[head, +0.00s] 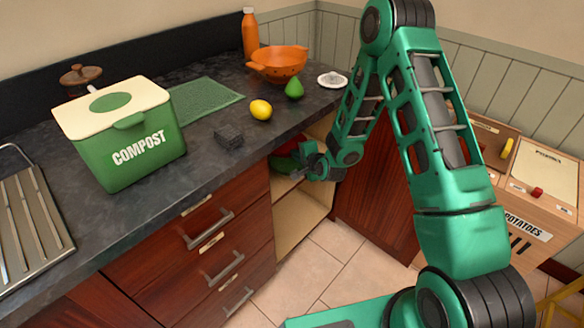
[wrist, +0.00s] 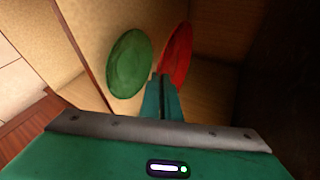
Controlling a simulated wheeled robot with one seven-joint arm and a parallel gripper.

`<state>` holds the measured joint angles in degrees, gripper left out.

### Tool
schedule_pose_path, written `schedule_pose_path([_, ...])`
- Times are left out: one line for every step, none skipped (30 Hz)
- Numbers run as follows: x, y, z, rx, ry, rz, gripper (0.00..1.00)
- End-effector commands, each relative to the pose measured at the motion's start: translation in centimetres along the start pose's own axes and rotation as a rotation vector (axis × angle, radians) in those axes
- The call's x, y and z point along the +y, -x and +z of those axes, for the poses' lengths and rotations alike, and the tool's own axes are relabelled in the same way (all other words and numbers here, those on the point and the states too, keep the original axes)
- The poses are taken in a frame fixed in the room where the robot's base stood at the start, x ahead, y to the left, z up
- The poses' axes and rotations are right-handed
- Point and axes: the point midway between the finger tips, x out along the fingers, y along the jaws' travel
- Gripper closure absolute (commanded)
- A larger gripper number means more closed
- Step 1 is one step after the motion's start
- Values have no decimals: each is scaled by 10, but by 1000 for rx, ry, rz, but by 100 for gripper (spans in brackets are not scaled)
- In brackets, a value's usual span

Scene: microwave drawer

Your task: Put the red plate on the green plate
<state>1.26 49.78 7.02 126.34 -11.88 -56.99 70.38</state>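The red plate (wrist: 180,48) is in the wrist view just beyond my fingertips, seen narrow and tilted. My gripper (wrist: 162,80) has its fingers close together, with the red plate's near rim at the tips; it looks shut on that rim. The green plate (wrist: 129,64) is to the left of the red plate in the wrist view, apart from my fingers. In the head view my gripper (head: 298,168) reaches into the open compartment under the counter. The red plate (head: 290,147) and green plate (head: 282,164) show there only partly, behind my gripper and the counter edge.
Wooden compartment walls (wrist: 82,40) surround the plates closely. The counter (head: 200,170) is above, with a compost bin (head: 125,150), a lemon (head: 260,109), a pear (head: 294,88) and an orange colander (head: 278,65). Drawers (head: 205,235) are left of the opening.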

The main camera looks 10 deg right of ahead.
Motion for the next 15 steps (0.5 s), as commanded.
schedule_pose_path([9, -4, 0, 0, -1, 2, 100])
schedule_pose_path([13, -6, 0, 0, -1, 2, 100])
schedule_pose_path([19, -9, 0, 1, 0, 3, 100])
schedule_pose_path([23, -11, 0, 1, -1, 3, 100])
schedule_pose_path([26, -13, 0, 1, -1, 2, 100])
schedule_pose_path([30, -15, 0, 1, -1, 1, 100])
schedule_pose_path([32, -17, 0, 2, -1, 0, 100])
schedule_pose_path([34, -18, 0, 2, 0, -1, 100])
schedule_pose_path([36, -19, 0, 2, 0, -1, 100])
schedule_pose_path([37, -20, 0, 2, 0, 0, 100])
schedule_pose_path([38, -20, 0, 1, 0, 0, 100])
schedule_pose_path([40, -21, 0, 1, 0, 0, 100])
schedule_pose_path([42, -22, 0, 1, -1, 0, 100])
schedule_pose_path([44, -23, 0, 1, -1, 0, 100])
schedule_pose_path([47, -25, 0, 1, -1, 0, 100])
